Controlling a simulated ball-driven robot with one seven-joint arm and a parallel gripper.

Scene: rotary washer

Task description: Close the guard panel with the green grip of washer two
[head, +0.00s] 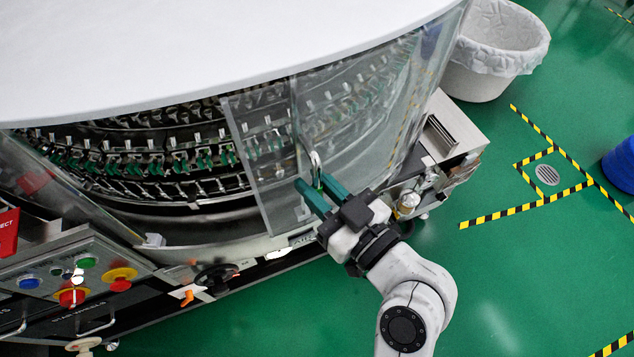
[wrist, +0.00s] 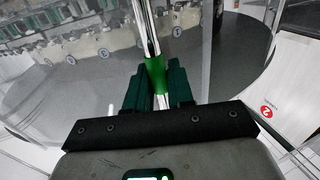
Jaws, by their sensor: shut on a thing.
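The guard panel (head: 252,150) is a clear curved sheet on the front of the rotary washer. To its left there is a wide gap with the carousel bare behind it. A metal handle (head: 316,162) stands on the panel, and in the wrist view its green grip (wrist: 155,73) sits between my fingers. My gripper (head: 318,192) has green fingers and is shut on the green grip. In the wrist view the fingers (wrist: 155,88) lie on both sides of it. The fingers hide part of the grip in the head view.
A control box with coloured buttons (head: 85,262) and a red sign (head: 8,232) stand at the left. A black handwheel (head: 216,277) sits below the opening. A grey bin (head: 490,75) and a blue object (head: 622,165) are at the right. Green floor is free in front.

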